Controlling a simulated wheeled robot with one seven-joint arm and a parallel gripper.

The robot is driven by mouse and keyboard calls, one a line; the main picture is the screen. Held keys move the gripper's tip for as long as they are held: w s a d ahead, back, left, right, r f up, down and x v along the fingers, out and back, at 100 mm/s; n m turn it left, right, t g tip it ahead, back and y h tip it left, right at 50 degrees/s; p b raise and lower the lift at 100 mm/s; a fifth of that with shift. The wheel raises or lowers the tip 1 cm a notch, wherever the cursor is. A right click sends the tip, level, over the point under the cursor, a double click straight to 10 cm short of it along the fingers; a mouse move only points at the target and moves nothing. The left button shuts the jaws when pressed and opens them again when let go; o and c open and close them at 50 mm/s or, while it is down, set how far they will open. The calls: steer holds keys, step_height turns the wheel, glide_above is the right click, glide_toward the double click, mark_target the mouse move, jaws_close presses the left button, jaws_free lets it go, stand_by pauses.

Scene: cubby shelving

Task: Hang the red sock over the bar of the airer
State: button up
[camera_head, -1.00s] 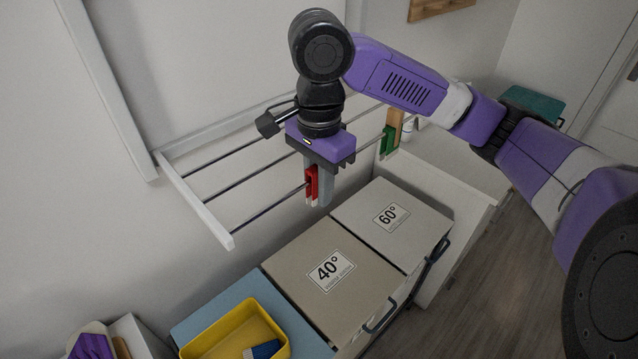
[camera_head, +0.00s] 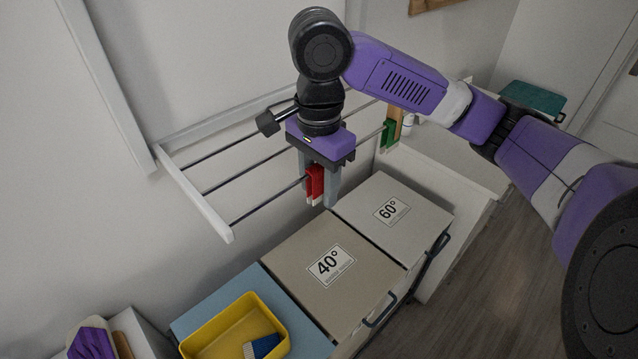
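The red sock (camera_head: 315,184) with pale ends is at the front bar of the airer (camera_head: 217,220), a white wall frame with several dark bars. It appears folded over the bar, with its ends hanging below. My gripper (camera_head: 319,192) points down over the sock. Its grey fingers are spread on either side, with the right finger apart from the cloth. The left finger is partly hidden, so any contact there cannot be told.
Lidded bins marked 40° (camera_head: 329,270) and 60° (camera_head: 391,206) stand below. A yellow tray (camera_head: 226,327) holds a blue item (camera_head: 262,347). A green item (camera_head: 389,133) hangs farther along the airer, beside a wooden piece. A purple-and-white item (camera_head: 90,340) lies at lower left.

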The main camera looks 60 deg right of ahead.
step_height(320, 180, up, 8)
steer(key=shift+f, duration=0.1)
stand_by(0.5)
